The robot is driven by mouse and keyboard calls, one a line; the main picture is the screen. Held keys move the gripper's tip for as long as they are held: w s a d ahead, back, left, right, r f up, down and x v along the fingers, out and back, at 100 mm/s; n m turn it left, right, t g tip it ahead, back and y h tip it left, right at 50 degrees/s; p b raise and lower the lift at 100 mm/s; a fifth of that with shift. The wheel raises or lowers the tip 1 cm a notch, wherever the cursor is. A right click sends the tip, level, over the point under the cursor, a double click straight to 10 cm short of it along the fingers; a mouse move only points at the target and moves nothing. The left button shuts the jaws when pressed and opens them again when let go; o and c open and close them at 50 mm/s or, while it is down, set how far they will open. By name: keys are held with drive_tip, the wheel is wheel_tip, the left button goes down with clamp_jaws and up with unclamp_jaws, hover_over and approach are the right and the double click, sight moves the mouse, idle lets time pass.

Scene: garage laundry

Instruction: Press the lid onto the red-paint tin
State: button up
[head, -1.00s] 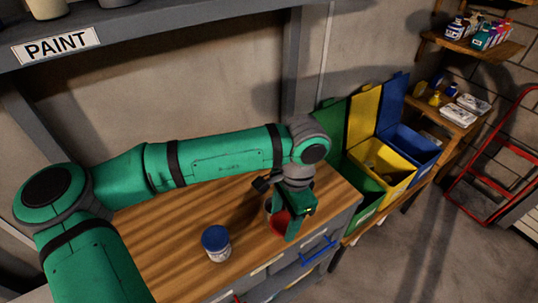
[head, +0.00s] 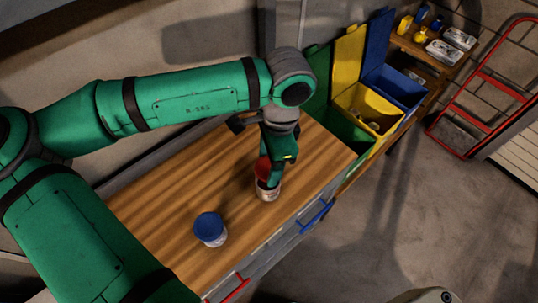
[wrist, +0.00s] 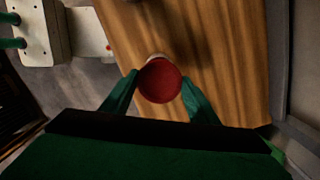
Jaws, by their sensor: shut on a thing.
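My gripper (head: 270,165) is shut on the red lid (head: 263,168), pointing down over the workbench. In the wrist view the lid (wrist: 160,81) is a round red disc between the two green fingers. The red-paint tin (head: 267,191), a small pale can, stands upright on the bench just below the lid in the head view. In the wrist view only a pale sliver of the tin (wrist: 154,57) shows past the lid's far edge; the lid hides the rest. I cannot tell whether the lid touches the tin.
A blue-topped tin (head: 210,229) stands on the wooden workbench (head: 165,205), left of and nearer than the red-paint tin. Green, yellow (head: 370,108) and blue bins stand beyond the bench's right end. A red hand truck (head: 480,90) stands farther right. The bench's left part is clear.

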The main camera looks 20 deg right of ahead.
drive_tip(key=shift+f, duration=1.95)
drive_tip(key=shift+a+f, duration=0.1)
drive_tip(key=shift+a, duration=0.05)
drive_tip(key=shift+f, duration=0.5)
idle(0.8)
drive_tip(key=o, duration=1.6)
drive_tip(key=shift+r, duration=3.5)
